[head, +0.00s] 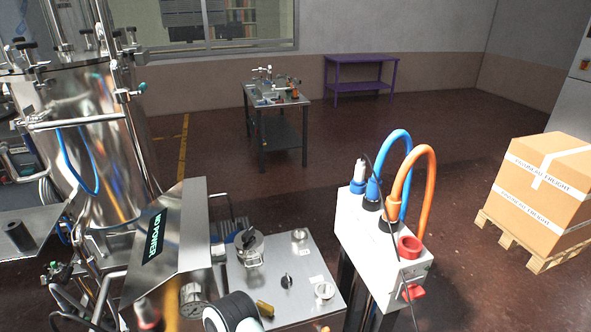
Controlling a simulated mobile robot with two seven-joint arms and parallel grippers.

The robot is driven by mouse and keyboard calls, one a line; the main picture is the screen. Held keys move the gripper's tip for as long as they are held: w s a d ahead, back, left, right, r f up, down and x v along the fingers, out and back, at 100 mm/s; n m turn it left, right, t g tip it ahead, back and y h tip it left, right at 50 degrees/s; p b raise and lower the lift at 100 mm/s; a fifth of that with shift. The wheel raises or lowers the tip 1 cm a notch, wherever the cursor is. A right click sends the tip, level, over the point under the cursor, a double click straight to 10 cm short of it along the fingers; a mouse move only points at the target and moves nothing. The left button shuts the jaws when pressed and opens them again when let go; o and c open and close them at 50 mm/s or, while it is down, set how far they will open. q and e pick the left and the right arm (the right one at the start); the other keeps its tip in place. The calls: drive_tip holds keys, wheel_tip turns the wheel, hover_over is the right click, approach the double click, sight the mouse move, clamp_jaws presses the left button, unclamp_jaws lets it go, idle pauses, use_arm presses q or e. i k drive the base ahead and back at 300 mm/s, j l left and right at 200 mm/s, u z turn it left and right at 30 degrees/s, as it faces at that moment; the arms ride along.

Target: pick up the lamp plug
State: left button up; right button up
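A white socket box (382,243) stands on dark legs right of centre in the head view. A small pale plug (360,171) stands upright at its far left corner, in a blue socket (357,187). Neither of my grippers can be made out.
A red socket (410,247) on the box's near end looks empty. A steel-topped unit (275,262) with knobs stands to the left, beside a large shiny tank (95,140). A carton (545,185) on a pallet is at right. Floor behind the box is open.

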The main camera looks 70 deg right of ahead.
sight(360, 180)
drive_tip(key=z, duration=2.75)
